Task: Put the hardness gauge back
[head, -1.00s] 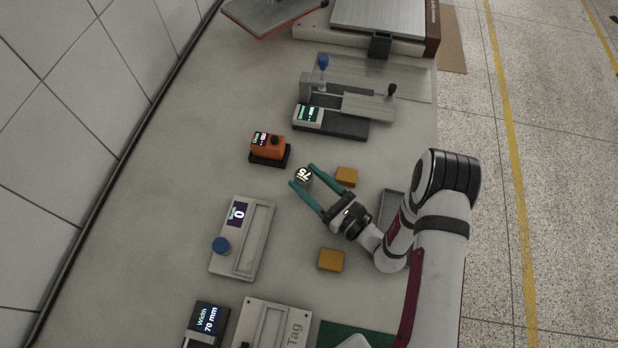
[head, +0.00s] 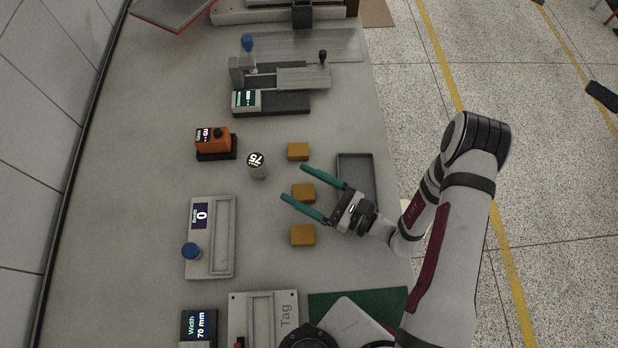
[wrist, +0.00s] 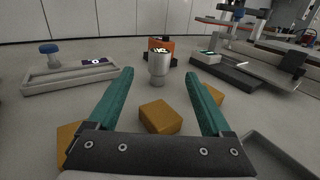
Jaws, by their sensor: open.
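The hardness gauge appears to be the grey cylinder (head: 258,171) with a round top reading 75. It stands upright on the bench, left of my gripper. In the wrist view the cylinder (wrist: 159,70) stands ahead, framed by the fingertips but beyond them. My gripper (head: 293,183) has two green fingers, spread open and empty. They point left, over or near the middle amber block (head: 303,192), apart from the cylinder. In the wrist view that block (wrist: 160,117) lies between the fingers, lower down.
An orange device (head: 211,140) on a black base is just left of the cylinder. Two more amber blocks (head: 298,151) (head: 302,236) flank the middle one. A grey tray (head: 355,160) lies right. A slotted unit with blue knob (head: 208,262) is lower left.

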